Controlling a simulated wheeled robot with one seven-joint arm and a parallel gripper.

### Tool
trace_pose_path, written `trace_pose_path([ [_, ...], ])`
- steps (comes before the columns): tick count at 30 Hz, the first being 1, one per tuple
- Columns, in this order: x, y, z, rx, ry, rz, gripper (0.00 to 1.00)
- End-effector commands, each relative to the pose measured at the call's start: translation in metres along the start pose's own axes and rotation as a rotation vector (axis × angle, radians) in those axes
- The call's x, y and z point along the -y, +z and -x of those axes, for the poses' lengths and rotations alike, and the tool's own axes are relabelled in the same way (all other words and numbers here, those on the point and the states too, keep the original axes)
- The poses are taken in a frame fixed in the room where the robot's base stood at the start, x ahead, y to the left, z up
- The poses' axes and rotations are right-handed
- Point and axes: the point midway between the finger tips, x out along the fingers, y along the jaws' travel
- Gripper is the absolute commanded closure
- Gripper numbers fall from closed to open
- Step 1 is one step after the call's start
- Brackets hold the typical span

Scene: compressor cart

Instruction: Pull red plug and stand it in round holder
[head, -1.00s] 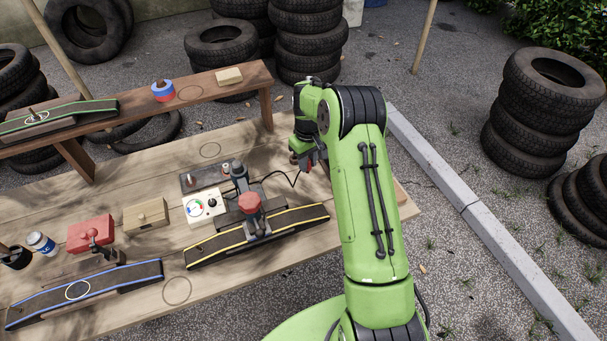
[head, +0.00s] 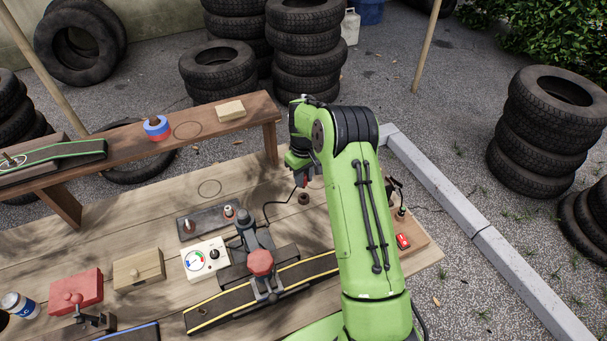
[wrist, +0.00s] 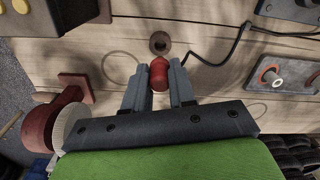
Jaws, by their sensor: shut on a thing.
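The red plug (wrist: 158,75) is between my two grey fingertips in the wrist view, and my gripper (wrist: 159,84) is shut on it. A black cable (wrist: 224,57) runs near it to the right; where it joins the plug is not clear. The small round dark-brown holder (wrist: 159,42) with a central hole is just beyond the plug in the wrist view, apart from it. In the head view the holder (head: 304,198) stands on the wooden table beside my gripper (head: 305,180). My arm partly hides the plug there.
The gauge box (head: 206,258) and the machine with the red knob (head: 260,263) are left of my arm. A socket strip (head: 207,220) lies behind the gauge box. The back middle of the table is clear.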

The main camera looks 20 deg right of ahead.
Motion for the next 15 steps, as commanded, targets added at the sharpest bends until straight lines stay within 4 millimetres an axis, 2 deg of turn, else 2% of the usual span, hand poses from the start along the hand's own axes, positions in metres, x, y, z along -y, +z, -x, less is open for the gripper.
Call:
trace_pose_path([
  [1, 0.000, 0.000, -0.008, 0.000, -0.001, 0.000, 1.00],
  [15, 0.000, 0.000, -0.050, 0.000, 0.000, 0.001, 1.00],
])
